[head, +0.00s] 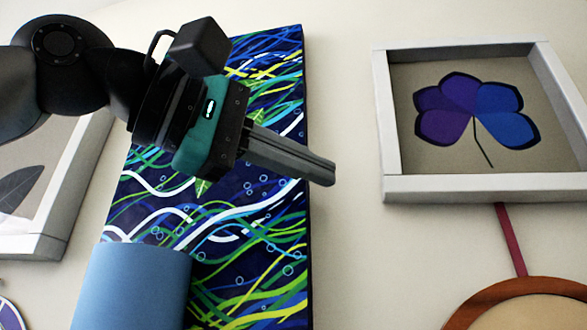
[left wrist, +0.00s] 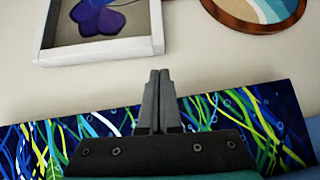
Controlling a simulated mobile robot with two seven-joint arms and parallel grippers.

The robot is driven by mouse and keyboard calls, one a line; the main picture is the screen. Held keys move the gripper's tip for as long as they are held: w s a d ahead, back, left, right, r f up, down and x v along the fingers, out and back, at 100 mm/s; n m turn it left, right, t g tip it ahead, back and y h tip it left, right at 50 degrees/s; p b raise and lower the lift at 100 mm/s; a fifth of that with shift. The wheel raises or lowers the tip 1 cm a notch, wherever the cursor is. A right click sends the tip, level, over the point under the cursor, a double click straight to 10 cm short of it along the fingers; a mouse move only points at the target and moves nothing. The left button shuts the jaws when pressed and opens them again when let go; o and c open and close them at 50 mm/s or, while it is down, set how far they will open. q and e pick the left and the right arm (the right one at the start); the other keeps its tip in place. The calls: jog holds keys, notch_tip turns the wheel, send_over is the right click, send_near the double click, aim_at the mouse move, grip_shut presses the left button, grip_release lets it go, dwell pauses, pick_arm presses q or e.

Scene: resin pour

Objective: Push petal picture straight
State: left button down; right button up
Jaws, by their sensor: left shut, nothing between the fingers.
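The petal picture (head: 390,120) hangs on the wall at the right of the head view. It has a pale box frame around purple and blue petals on a thin stem. Its lower edge looks nearly level, though the slanted view makes its exact tilt hard to judge. In the left wrist view its frame (left wrist: 157,30) shows at the upper left, partly cut off. My left gripper (head: 325,172) is shut and empty, left of the frame, its fingertips pointing toward it with a visible gap. The fingers (left wrist: 157,95) also show in the wrist view. My right gripper is not in view.
A wavy blue, green and white painting (head: 255,260) is behind my left gripper. A leaf picture (head: 45,247) hangs at the left. A wood-rimmed round piece (head: 520,288) hangs on a red strap (head: 511,240) below the petal picture. A blue rounded object (head: 130,285) stands lower left.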

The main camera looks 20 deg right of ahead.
aim_at(356, 187)
pick_arm(q)
jog(key=x, duration=0.5)
jog(key=shift+r+p, duration=0.1)
jog(key=shift+p, duration=0.3)
jog(key=shift+x, duration=0.75)
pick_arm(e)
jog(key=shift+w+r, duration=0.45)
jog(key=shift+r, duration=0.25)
pick_arm(q)
jog(key=shift+s+d+f+b, duration=0.2)
jog(key=shift+d+f+b, duration=0.15)
jog(key=shift+f+b, duration=0.1)
jog(key=shift+s+d+f+b, duration=0.2)
jog(key=shift+d+f+b, duration=0.15)
jog(key=shift+f, duration=0.1)
jog(key=shift+r, duration=0.1)
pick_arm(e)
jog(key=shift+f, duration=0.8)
